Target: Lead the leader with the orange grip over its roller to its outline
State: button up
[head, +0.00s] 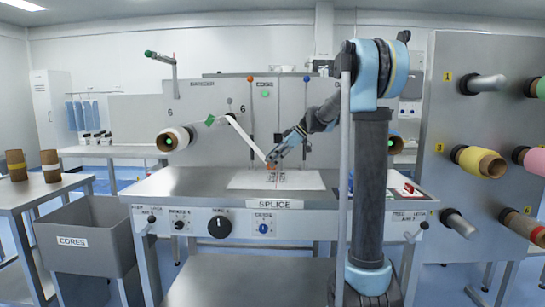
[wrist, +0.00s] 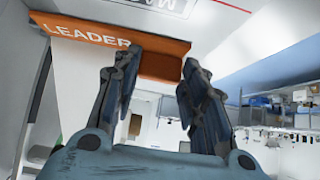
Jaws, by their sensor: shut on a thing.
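My gripper (head: 273,159) is shut on the orange grip (wrist: 85,37), marked LEADER in the wrist view. The leader's white strip (head: 246,137) runs from the roller area (head: 230,116) at upper left down to my gripper in the head view. The strip also shows in the wrist view (wrist: 80,85). My gripper is low, close over the white splice plate (head: 245,181). Dark markings (head: 276,178) show on the plate; part of a dark outline (wrist: 165,5) shows in the wrist view. Whether the grip touches the plate cannot be told.
Knobs line the front under the SPLICE label (head: 275,204). A grey CORES bin (head: 80,250) stands left. A rack with colored rolls (head: 477,160) stands right.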

jog(key=shift+d+f, duration=0.1)
jog(key=shift+f, duration=2.45)
jog(key=shift+s+f, duration=0.15)
jog(key=shift+f, duration=0.15)
jog(key=o, duration=1.2)
jog(key=shift+r, duration=0.1)
